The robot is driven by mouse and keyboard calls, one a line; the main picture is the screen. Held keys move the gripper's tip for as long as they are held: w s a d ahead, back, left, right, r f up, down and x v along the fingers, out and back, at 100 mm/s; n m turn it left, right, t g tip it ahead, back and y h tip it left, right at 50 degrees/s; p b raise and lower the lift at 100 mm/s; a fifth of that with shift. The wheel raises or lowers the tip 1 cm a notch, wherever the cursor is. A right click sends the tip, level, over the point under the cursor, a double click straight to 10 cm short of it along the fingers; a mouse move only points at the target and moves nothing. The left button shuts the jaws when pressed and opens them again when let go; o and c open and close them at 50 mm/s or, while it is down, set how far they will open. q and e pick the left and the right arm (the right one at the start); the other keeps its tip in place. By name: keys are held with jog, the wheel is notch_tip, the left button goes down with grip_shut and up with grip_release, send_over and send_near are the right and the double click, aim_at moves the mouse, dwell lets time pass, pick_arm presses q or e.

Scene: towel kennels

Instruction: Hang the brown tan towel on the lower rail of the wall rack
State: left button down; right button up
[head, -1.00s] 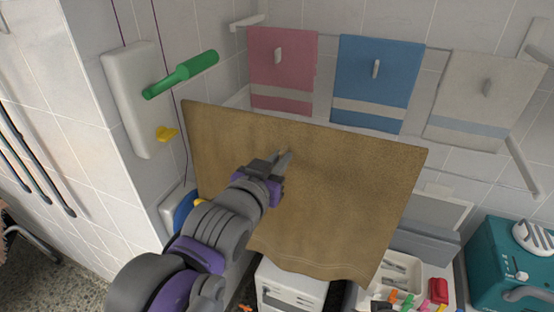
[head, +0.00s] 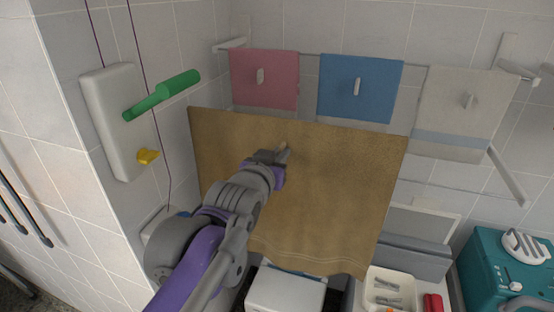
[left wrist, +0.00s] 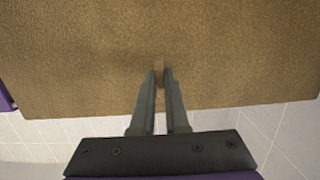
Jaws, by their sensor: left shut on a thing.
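The brown tan towel (head: 330,190) hangs spread out in front of the wall rack in the head view. My left gripper (head: 283,150) is shut on it near the middle of its upper part. In the left wrist view the fingers (left wrist: 159,75) close on a small tan piece at the towel (left wrist: 230,50). The wall rack's upper rail (head: 310,54) carries a pink, a blue and a cream towel. The lower rail (head: 450,188) shows at the right of the brown towel; the rest of it is hidden behind the towel. My right gripper is not in view.
The pink towel (head: 264,75), blue towel (head: 361,85) and cream towel (head: 462,110) hang behind. A white wall panel with a green handle (head: 162,95) is at left. A teal machine (head: 500,265) and a white tray (head: 390,290) stand at lower right.

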pick_arm(q)
jog(key=shift+w, duration=0.15)
dwell(0.5)
jog(key=shift+x, duration=1.1)
jog(key=shift+r, duration=0.2)
jog(key=shift+r+p, duration=0.1)
jog(key=shift+p, duration=0.2)
jog(key=shift+f, duration=0.2)
